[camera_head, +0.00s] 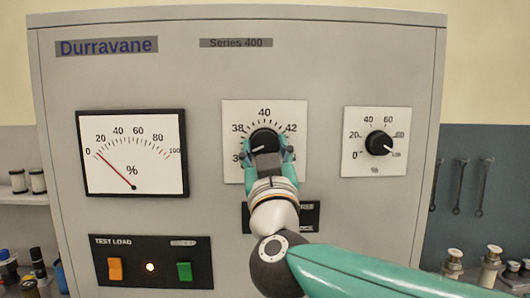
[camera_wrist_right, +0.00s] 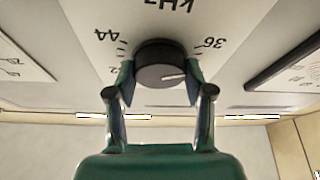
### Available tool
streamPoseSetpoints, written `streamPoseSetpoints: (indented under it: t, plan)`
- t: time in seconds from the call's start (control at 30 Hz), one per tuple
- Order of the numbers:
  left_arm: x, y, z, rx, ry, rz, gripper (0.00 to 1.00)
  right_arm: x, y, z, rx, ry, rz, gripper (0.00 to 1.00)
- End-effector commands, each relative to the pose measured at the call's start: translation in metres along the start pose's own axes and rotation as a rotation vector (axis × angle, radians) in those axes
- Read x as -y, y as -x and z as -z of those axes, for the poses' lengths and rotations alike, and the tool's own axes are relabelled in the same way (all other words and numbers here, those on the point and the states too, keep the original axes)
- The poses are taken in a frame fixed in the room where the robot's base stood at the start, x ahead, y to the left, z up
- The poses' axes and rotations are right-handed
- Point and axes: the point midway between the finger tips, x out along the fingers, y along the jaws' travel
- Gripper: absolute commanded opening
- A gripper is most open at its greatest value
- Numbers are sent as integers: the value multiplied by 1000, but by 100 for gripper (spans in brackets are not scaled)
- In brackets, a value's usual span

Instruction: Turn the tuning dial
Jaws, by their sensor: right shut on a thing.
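The tuning dial (camera_head: 264,141) is a black round knob on a white scale plate in the middle of the grey cabinet front, with 38, 40 and 42 readable. My right gripper (camera_head: 267,150) reaches it from below, with a finger on each side of the knob. In the right wrist view the knob (camera_wrist_right: 161,66) sits between the two fingertips (camera_wrist_right: 160,80), and a white pointer line shows on it. Numbers 44 and 36 and the letters kHz appear upside down there. The fingers hide the lower part of the scale in the head view. My left gripper is not in view.
A percent meter (camera_head: 132,152) with a red needle near 0 is left of the dial. A smaller percent knob (camera_head: 379,143) is to the right. Below left, a test load panel (camera_head: 152,262) has an orange switch, a lit lamp and a green switch. My right forearm crosses the lower right.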

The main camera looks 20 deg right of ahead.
Motion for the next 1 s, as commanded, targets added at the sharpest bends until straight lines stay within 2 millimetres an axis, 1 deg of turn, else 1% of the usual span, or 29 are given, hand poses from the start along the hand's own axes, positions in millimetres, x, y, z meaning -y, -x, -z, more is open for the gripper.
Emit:
streamPoseSetpoints:
  t: [0.43, 1.0]
  plan:
    - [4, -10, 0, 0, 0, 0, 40, 4, 0, 0, 1, -354, -142, 17]
    - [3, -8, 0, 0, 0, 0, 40, 5, -1, 1, 4, -829, -342, 17]
